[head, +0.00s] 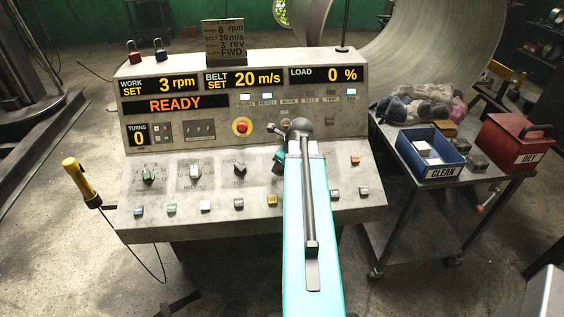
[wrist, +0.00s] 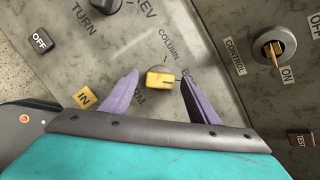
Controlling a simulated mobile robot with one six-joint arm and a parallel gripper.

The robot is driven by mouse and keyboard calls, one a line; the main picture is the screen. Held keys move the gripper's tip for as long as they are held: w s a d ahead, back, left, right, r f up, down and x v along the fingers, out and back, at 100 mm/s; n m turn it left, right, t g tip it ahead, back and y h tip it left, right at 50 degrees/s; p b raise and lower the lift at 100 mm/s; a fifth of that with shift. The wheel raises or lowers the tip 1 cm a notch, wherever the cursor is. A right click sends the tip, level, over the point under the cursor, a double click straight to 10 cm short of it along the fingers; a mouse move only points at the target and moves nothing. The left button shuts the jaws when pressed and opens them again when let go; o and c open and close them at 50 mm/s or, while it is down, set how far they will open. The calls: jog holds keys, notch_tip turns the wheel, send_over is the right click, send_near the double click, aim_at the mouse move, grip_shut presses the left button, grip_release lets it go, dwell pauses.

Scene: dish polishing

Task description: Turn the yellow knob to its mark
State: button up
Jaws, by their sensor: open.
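The yellow knob (wrist: 160,80) shows in the wrist view as a small block on the grey panel, with a dark line near its right end. The label COLUMN is above it; partly hidden letters are at its lower left and right. My gripper (wrist: 160,77) is open, with one purple finger on each side of the knob and a visible gap on both sides. I cannot tell how deep the fingertips reach. In the head view my arm hides the knob and most of the gripper. The console (head: 190,215) reads READY.
A key switch (wrist: 272,50) marked CONTROL is at the right in the wrist view. A yellow IN button (wrist: 86,98) is near the left finger, and a black knob (wrist: 100,8) is farther up. A red stop button (head: 242,126) is on the console. A cart (head: 408,165) stands right.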

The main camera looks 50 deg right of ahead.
jog(key=b+v, duration=0.2)
jog(key=v, duration=1.1)
jog(key=shift+s+r+b, duration=0.15)
jog(key=shift+r+b, duration=0.1)
jog(key=shift+b, duration=0.1)
jog(key=shift+a, duration=0.1)
dwell(0.6)
